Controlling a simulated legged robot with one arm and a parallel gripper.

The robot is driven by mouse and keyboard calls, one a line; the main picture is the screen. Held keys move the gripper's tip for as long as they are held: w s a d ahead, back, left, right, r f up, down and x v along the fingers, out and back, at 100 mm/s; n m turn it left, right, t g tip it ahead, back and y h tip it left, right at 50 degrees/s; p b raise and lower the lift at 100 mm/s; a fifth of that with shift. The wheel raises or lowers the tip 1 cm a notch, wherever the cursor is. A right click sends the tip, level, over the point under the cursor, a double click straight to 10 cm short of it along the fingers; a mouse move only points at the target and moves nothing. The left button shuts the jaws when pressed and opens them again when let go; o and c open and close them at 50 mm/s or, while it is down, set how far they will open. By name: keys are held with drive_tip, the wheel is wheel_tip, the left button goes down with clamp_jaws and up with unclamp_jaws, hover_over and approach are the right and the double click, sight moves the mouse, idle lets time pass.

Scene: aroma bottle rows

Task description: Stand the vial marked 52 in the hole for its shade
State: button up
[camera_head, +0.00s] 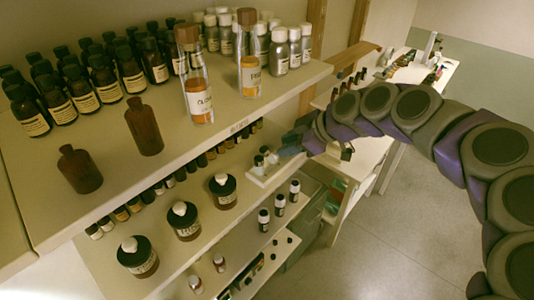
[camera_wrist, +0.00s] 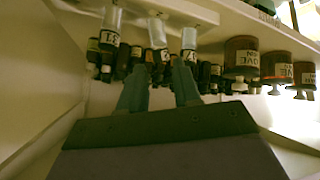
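A small white rack (camera_head: 266,176) with a few dark-capped vials stands at the right end of the middle shelf. In the wrist view, which looks upside down, the pale rack (camera_wrist: 180,9) shows at the top with three clear-bodied vials: a left vial (camera_wrist: 111,20), a middle vial (camera_wrist: 157,32) and a right vial (camera_wrist: 189,40). Their labels are too small to read surely, so I cannot tell which is marked 52. My gripper (camera_wrist: 159,68) is open and empty, its fingers pointing toward the middle and right vials. In the head view my gripper (camera_head: 291,150) is beside the rack. The holes are not clearly visible.
Black-lidded jars (camera_head: 184,222) stand left of the rack on the same shelf. The upper shelf (camera_head: 240,118) with bottles and corked tubes overhangs it. Small bottles (camera_head: 279,205) stand on the shelf below. The floor (camera_head: 400,225) to the right is clear.

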sight(270, 153)
drive_tip(key=shift+p+x, duration=0.75)
drive_tip(key=shift+x, duration=3.2)
drive_tip(key=shift+d, duration=0.15)
drive_tip(key=shift+c, duration=0.2)
clamp_jaws()
